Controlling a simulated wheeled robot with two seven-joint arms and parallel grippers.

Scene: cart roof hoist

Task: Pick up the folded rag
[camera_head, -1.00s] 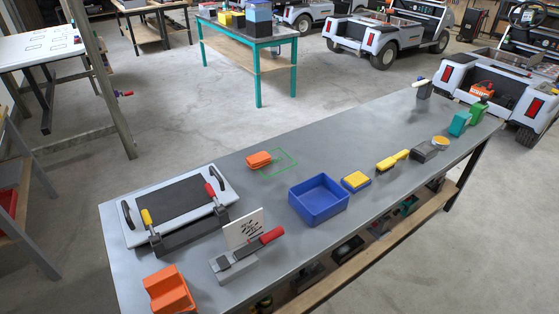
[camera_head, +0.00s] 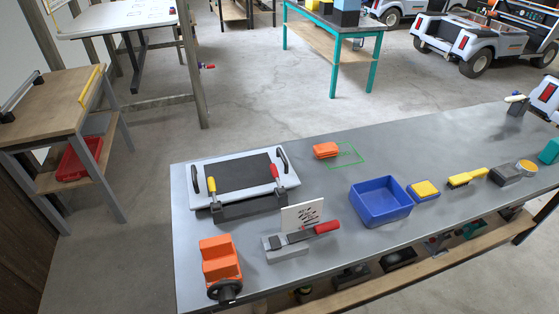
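The folded rag appears to be the small orange folded bundle (camera_head: 326,150) lying on the grey workbench (camera_head: 330,252) near its far edge. It overlaps or touches the left side of a green outlined rectangle (camera_head: 359,160) marked on the bench top. Nothing covers it. Neither of my grippers shows in the head view.
A white board with clamps (camera_head: 206,166) lies left of the rag. A blue bin (camera_head: 380,203), a yellow-topped blue block (camera_head: 423,191) and a yellow brush (camera_head: 467,178) stand to the right. An orange vise-like block (camera_head: 220,262) is at front left. Bench surface around the rag is mostly clear.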

